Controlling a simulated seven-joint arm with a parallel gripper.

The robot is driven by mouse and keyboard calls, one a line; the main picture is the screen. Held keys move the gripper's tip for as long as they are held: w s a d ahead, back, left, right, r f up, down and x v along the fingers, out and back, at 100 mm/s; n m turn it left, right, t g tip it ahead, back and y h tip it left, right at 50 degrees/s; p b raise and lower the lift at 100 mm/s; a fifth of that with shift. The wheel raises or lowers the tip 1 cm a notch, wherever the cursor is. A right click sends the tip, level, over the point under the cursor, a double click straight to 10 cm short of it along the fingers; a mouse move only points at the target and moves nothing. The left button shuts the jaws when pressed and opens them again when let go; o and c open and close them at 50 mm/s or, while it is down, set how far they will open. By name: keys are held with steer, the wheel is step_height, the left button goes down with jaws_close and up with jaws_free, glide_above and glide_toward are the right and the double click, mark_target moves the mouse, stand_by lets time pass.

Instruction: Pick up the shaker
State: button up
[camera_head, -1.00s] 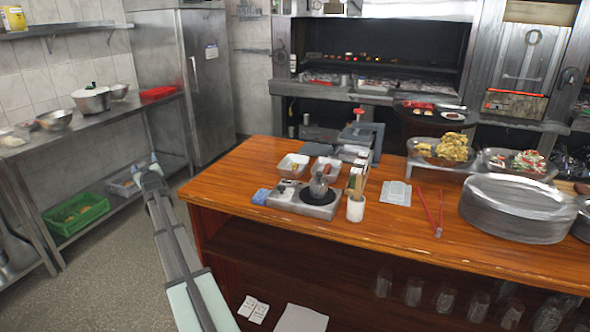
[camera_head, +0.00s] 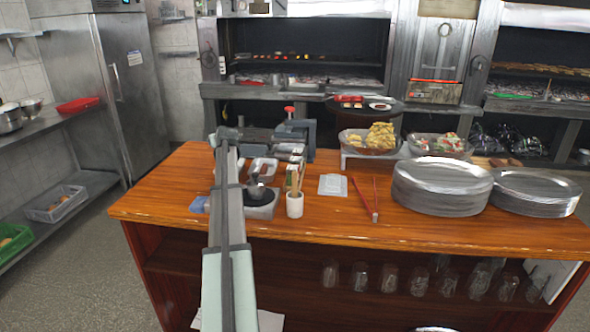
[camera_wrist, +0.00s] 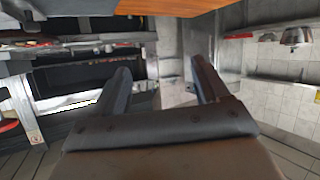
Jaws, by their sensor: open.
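I cannot make out for certain which thing is the shaker. A small silver, rounded vessel (camera_head: 256,188) stands on a flat metal device with a dark round top (camera_head: 262,208) on the wooden counter, just right of my forearm; it may be the shaker. My arm reaches over the counter's left part and hides part of the things there. My gripper shows in the wrist view (camera_wrist: 162,75), its two fingers spread apart with nothing between them. The wrist camera looks toward the grill and wall, and no shaker shows there.
A white cup with sticks (camera_head: 295,205) stands right of the device. White tubs (camera_head: 263,168) and a grey box (camera_head: 297,135) are behind. Red tongs (camera_head: 367,198) and stacked metal plates (camera_head: 440,188) lie to the right. The counter's front strip (camera_head: 350,232) is clear.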

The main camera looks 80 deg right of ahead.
steer(key=s+d+r+m+y, duration=0.1)
steer(key=s+r+m+y, duration=0.15)
steer(key=s, duration=1.45)
steer(key=s+d+r+m+y, duration=0.15)
steer(key=s+m, duration=0.25)
steer(key=s, duration=1.4)
steer(key=m+t+y, duration=0.7)
steer(key=m+t, duration=0.4)
steer(key=m, duration=0.8)
glide_toward(294, 161)
steer(key=w+d, duration=0.1)
steer(key=w, duration=0.1)
steer(key=w+d+f, duration=0.1)
steer(key=w, duration=0.1)
steer(key=shift+d+f, duration=0.1)
steer(key=shift+w, duration=3.25)
